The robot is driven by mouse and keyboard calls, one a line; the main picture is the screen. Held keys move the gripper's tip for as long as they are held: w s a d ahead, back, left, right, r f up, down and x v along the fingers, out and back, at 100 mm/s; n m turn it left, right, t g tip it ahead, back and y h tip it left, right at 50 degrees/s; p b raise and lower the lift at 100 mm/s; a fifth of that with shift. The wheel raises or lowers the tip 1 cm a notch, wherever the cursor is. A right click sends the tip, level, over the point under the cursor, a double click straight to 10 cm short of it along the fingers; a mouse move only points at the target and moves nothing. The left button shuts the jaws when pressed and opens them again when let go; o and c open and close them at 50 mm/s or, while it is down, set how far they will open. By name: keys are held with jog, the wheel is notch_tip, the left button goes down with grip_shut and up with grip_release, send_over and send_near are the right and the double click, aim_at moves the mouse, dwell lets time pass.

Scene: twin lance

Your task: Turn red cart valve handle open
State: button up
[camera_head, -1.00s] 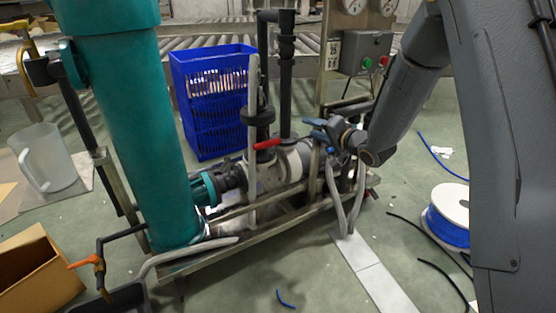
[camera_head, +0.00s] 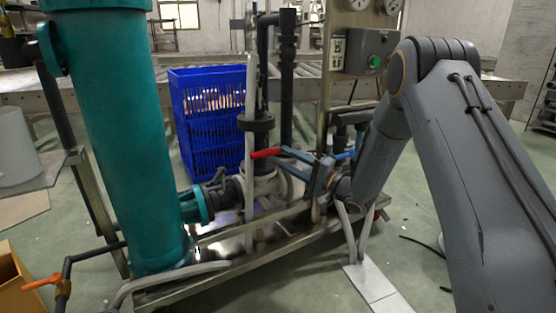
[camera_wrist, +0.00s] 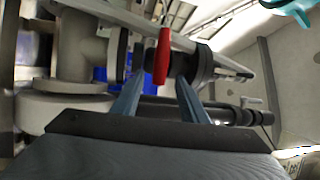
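The red valve handle (camera_head: 265,153) sticks out to the left on the cart's grey pipework, beside a black vertical pipe. My gripper (camera_head: 298,160), with blue-grey fingers, is just to the right of the handle in the head view. In the wrist view the handle (camera_wrist: 163,56) appears upright between the two spread fingers of my gripper (camera_wrist: 160,72). The gripper is open, with visible gaps on both sides of the handle. I cannot tell how deep the handle lies between the fingers, and no contact is clear.
A tall teal cylinder (camera_head: 112,140) stands on the cart's left. A blue crate (camera_head: 205,115) is behind the cart. A grey control box (camera_head: 372,52) with a green button is above my gripper. An orange handle (camera_head: 42,281) is at lower left. Open floor lies at right.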

aim_at(277, 153)
jog(key=shift+b+x, duration=0.95)
jog(key=shift+x, duration=1.25)
grip_shut()
